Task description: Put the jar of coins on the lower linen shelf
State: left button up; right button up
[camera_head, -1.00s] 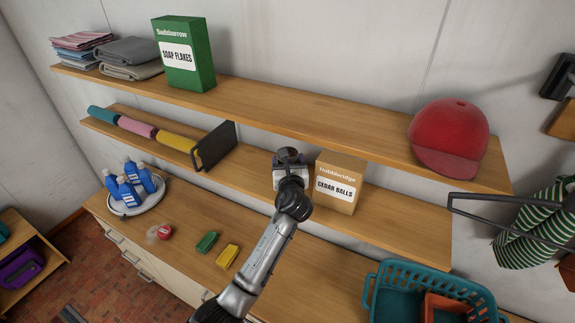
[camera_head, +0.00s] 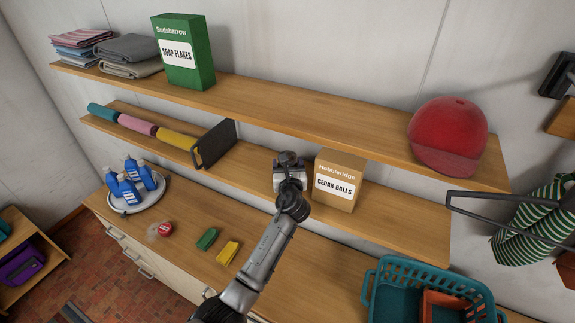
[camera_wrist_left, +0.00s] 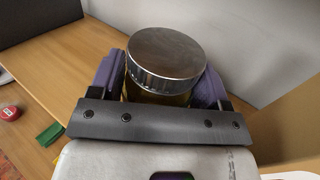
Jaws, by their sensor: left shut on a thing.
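My left gripper (camera_head: 290,165) reaches over the lower shelf (camera_head: 390,224), just left of the cedar balls box. In the left wrist view its purple-padded fingers are shut on the jar of coins (camera_wrist_left: 166,62). The jar has a round metal lid and stands upright between the fingers; its body is mostly hidden below the lid and behind the gripper. In the head view the jar is largely hidden by my gripper. I cannot tell whether its base touches the shelf. My right gripper is not in view.
The cedar balls box (camera_head: 337,180) stands close on the right. A dark upright panel (camera_head: 215,144) and rolled cloths (camera_head: 136,126) are on the left. The upper shelf (camera_head: 300,104) overhangs behind, holding soap flakes (camera_head: 184,52) and a red cap (camera_head: 449,137). A teal basket (camera_head: 390,290) sits below.

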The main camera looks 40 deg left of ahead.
pick_arm(q)
jog(key=o, duration=1.4)
jog(key=shift+f, duration=0.1)
jog(key=shift+o, duration=0.2)
